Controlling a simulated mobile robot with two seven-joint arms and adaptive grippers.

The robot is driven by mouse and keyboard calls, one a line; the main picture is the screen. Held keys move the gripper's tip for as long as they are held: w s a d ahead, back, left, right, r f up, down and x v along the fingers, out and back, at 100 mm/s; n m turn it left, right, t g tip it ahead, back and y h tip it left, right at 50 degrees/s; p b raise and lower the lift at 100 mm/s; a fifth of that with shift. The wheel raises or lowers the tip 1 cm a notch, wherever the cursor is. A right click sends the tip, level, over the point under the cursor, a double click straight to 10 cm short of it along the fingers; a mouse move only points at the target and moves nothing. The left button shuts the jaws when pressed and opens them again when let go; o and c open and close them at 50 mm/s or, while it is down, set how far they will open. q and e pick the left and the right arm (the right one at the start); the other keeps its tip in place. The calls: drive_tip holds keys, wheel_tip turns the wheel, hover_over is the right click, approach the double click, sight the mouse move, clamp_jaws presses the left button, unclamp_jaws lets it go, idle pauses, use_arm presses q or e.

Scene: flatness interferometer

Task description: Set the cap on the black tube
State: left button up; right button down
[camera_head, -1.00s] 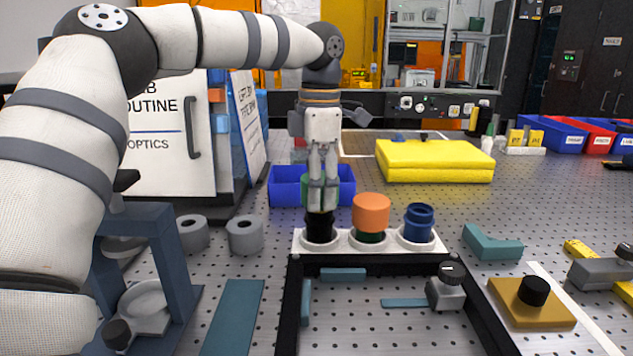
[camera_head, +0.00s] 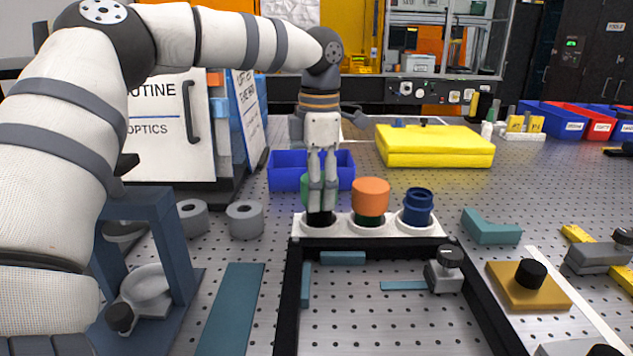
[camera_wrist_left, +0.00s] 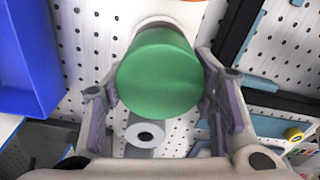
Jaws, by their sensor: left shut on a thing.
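A green cap (camera_head: 307,188) is between the fingers of my left gripper (camera_head: 322,208). It also fills the middle of the left wrist view (camera_wrist_left: 158,78), with a finger on either side. The black tube (camera_head: 319,219) stands upright in the left hole of the white holder (camera_head: 343,231). The cap is over the tube's upper part, and only a short lower band of black shows. The fingers hide how far down the cap sits. My right gripper is not in view.
Beside it in the holder are a tube with an orange cap (camera_head: 370,197) and an uncapped blue tube (camera_head: 418,205). A blue bin (camera_head: 287,172) stands behind. Grey rings (camera_head: 244,219) are to the left. A yellow case (camera_head: 434,147) lies at the back right.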

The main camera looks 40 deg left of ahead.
use_arm(q)
drive_tip(key=o, duration=1.1)
drive_tip(key=shift+c, duration=0.2)
wheel_tip(320, 180, up, 12)
drive_tip(key=shift+w+d, duration=0.1)
